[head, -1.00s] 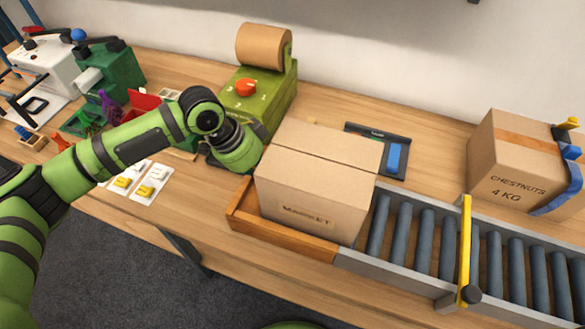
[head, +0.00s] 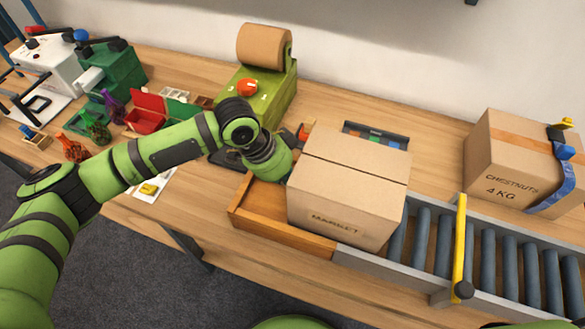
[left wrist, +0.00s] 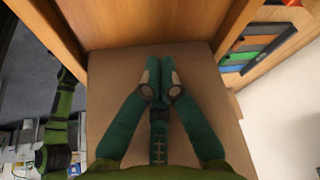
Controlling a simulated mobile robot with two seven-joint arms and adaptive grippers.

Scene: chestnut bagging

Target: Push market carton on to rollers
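The closed brown market carton (head: 340,215) sits upright, partly in the wooden infeed tray (head: 285,232) and partly over the start of the roller conveyor (head: 424,238). My left gripper is at the carton's left side; its fingertips are hidden in the head view. In the left wrist view my left gripper (left wrist: 160,65) has its fingers together and empty, pointing at the carton's plain side (left wrist: 108,75), seemingly against it. My right gripper is not in view.
A yellow bar (head: 459,245) stands across the rollers, with bare rollers before and beyond it. A taped chestnuts carton (head: 505,165) stands behind them. A green machine with a brown roll (head: 264,46) and a flat case (head: 378,132) are behind the market carton.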

